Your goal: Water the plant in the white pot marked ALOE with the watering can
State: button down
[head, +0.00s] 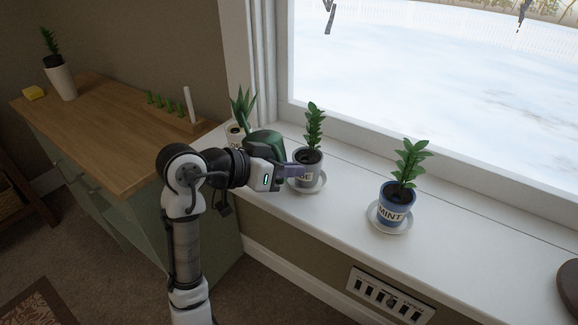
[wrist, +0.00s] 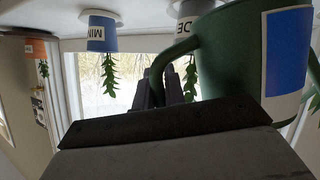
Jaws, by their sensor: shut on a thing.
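My gripper (head: 292,170) is shut on the handle of a green watering can (head: 264,145), held up over the left part of the windowsill. In the wrist view the can (wrist: 225,55) fills the upper right, with its handle between my fingers (wrist: 160,92). A pale pot (head: 235,130) with a spiky, aloe-like plant (head: 242,106) stands behind the can at the sill's left end. Its lettering is mostly hidden, so I cannot read ALOE. The can's spout is not clearly visible.
A grey pot (head: 308,163) with a partly hidden label stands on a saucer, close beside my gripper. A blue MINT pot (head: 397,205) stands on a saucer further right. A wooden cabinet (head: 125,125) stands left.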

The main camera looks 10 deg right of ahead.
jog(key=shift+w+r+n+g+p, duration=0.1)
jog(key=shift+r+n+g+p, duration=0.4)
jog(key=shift+r+p, duration=1.5)
jog(key=shift+w+a+r+n+p, duration=0.1)
jog(key=shift+w+r+n+p, duration=0.25)
jog(key=shift+p, duration=1.65)
jog(key=shift+s, duration=0.1)
jog(key=f+b, duration=0.1)
jog(key=b, duration=0.1)
jog(key=f+b, duration=0.1)
jog(key=b, duration=0.1)
jog(key=shift+s+f, duration=0.25)
jog(key=shift+f, duration=0.05)
jog(key=shift+s+d+f+m+t+b, duration=0.25)
jog(key=shift+s+m+t+b, duration=0.3)
jog(key=shift+b, duration=0.8)
jog(key=shift+s+d+f+m+t+b, duration=0.2)
jog(key=shift+s+m+t+b, duration=0.2)
jog(key=shift+s+m+b, duration=0.7)
jog(key=shift+s+d+f+m+t+b, duration=0.25)
jog(key=shift+s+t+b, duration=0.15)
jog(key=shift+b, duration=1.25)
jog(key=shift+f, duration=0.1)
